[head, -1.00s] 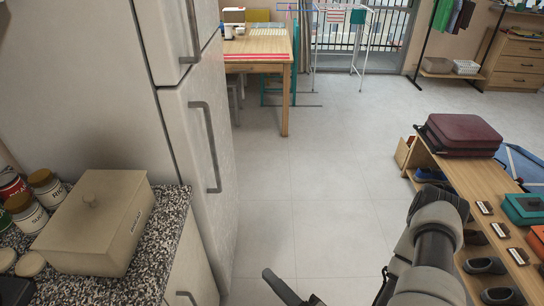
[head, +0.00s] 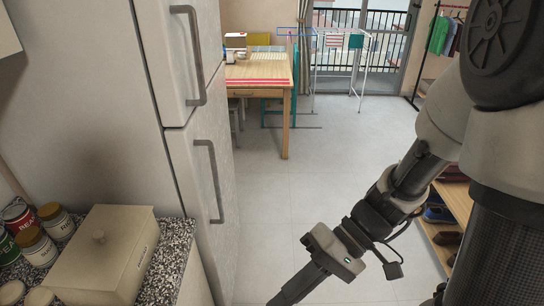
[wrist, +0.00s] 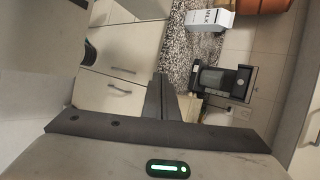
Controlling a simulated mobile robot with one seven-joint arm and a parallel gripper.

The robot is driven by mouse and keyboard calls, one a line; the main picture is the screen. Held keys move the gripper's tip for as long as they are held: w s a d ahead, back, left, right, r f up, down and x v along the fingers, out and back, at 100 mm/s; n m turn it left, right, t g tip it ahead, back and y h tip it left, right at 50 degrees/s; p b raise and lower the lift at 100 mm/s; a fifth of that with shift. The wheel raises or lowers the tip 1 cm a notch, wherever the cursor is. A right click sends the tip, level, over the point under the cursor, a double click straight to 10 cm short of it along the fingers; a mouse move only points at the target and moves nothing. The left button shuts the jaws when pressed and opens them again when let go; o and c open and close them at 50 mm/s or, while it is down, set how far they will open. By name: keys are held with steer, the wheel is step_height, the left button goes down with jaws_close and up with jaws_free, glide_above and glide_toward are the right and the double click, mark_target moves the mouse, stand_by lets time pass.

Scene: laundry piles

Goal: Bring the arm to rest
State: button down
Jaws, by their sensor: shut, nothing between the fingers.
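My gripper (head: 287,293) hangs over the floor at the bottom middle of the head view, pointing down and to the left. My arm comes in from the right side and bends down to it. In the wrist view the two fingers of my gripper (wrist: 161,85) are together with nothing between them. It touches nothing that I can see.
A fridge (head: 205,130) and a counter (head: 165,265) with a bread box (head: 105,255) stand on the left. A wooden shelf (head: 452,205) is on the right, partly behind my arm. A table (head: 258,75) stands farther back. The floor (head: 300,195) between is clear.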

steer(key=w+d+r+m+t+h+p, duration=0.1)
steer(key=d+r+t+h, duration=0.3)
steer(key=r, duration=0.5)
steer(key=w+d+r+m+t+h+p, duration=0.2)
steer(key=w+d+r+t+h, duration=0.2)
steer(key=d+r, duration=0.4)
steer(key=r+t+h, duration=0.1)
steer(key=r+t, duration=0.1)
steer(key=shift+t+h+p, duration=0.3)
steer(key=shift+w, duration=0.1)
